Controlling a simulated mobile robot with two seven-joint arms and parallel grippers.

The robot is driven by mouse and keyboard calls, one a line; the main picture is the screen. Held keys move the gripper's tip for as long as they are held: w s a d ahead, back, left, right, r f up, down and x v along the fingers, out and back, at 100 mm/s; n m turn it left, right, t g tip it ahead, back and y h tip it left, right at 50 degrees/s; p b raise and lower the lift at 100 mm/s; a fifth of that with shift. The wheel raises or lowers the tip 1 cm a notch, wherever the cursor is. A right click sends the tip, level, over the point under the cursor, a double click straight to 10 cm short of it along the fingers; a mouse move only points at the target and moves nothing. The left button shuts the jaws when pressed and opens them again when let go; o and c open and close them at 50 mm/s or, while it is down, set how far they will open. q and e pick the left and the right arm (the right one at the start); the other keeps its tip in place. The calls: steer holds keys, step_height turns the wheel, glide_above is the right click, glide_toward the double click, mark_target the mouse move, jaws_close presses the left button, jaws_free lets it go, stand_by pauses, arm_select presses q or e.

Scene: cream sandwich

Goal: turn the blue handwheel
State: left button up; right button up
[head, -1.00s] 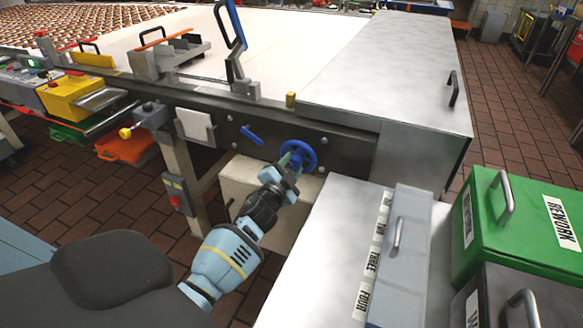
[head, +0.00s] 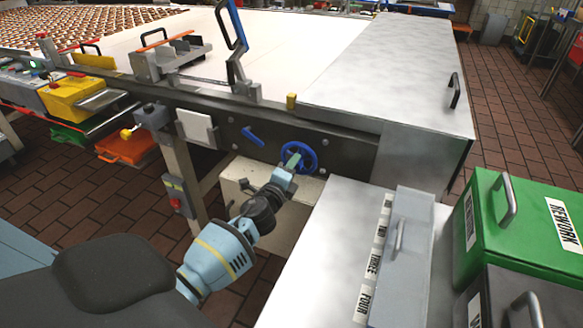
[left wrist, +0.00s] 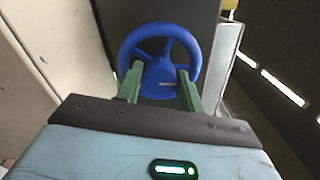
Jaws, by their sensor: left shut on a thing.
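The blue handwheel (head: 308,154) is mounted on the dark side rail of the conveyor machine, left of the steel cover. My left gripper (head: 294,161) reaches up to it from below and is shut on it. In the left wrist view the handwheel (left wrist: 160,58) shows as a blue ring with spokes and a hub. There, the two green fingers of my left gripper (left wrist: 160,86) stand on either side of the hub at the wheel's lower part. The exact contact of the fingertips is hard to see. My right gripper is not in view.
A blue lever (head: 253,136) sits on the rail left of the wheel. A grey bench (head: 330,225) with labelled slots stands close on the right, with a green REWORK box (head: 525,225) beyond it. A cream box (head: 240,180) is below the rail.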

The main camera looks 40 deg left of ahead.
arm_select(q)
steer(key=m, duration=0.4)
steer(key=shift+m, duration=0.3)
stand_by(0.3)
steer(key=o, duration=1)
steer(key=shift+p+v, duration=0.6)
steer(key=shift+v, duration=3.3)
